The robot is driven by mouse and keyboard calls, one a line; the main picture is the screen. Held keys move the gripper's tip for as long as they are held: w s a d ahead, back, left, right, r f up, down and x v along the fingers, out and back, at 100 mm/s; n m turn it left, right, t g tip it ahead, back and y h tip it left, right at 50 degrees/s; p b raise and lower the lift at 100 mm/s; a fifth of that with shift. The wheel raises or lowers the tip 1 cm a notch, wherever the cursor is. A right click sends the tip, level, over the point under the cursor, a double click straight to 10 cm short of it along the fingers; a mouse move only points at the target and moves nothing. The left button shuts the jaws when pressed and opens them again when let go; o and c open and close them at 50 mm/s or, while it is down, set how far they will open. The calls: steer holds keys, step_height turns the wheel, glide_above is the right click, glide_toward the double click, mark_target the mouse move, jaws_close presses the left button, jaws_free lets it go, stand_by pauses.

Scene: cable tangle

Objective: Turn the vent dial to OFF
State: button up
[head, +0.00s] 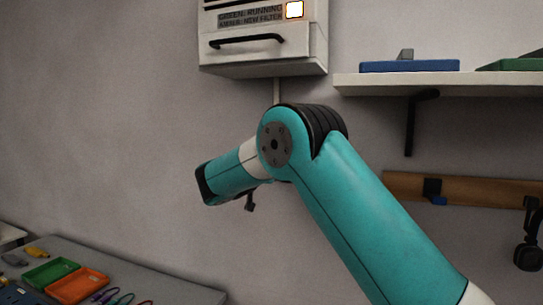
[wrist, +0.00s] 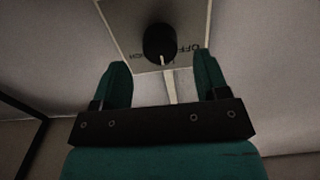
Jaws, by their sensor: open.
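The vent dial (wrist: 160,42) is a black round knob on a pale plate (wrist: 118,18) in the wrist view. A pale mark on the knob points toward the bottom of the picture. The word OFF (wrist: 190,48) is upside down to the knob's right; lettering on the left is too small to read. My gripper (wrist: 162,62) is open and empty, its teal fingers either side of and short of the knob, with no contact visible. In the head view, my arm's end hides most of my gripper (head: 251,202), and the dial does not show.
A shelf (head: 440,84) with a blue item (head: 408,66) is at right. A bench (head: 165,282) with coloured trays is lower left.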

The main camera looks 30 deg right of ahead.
steer(key=p+x, duration=0.1)
steer(key=x, duration=0.2)
steer(key=shift+w+d, duration=0.2)
steer(key=c, duration=0.9)
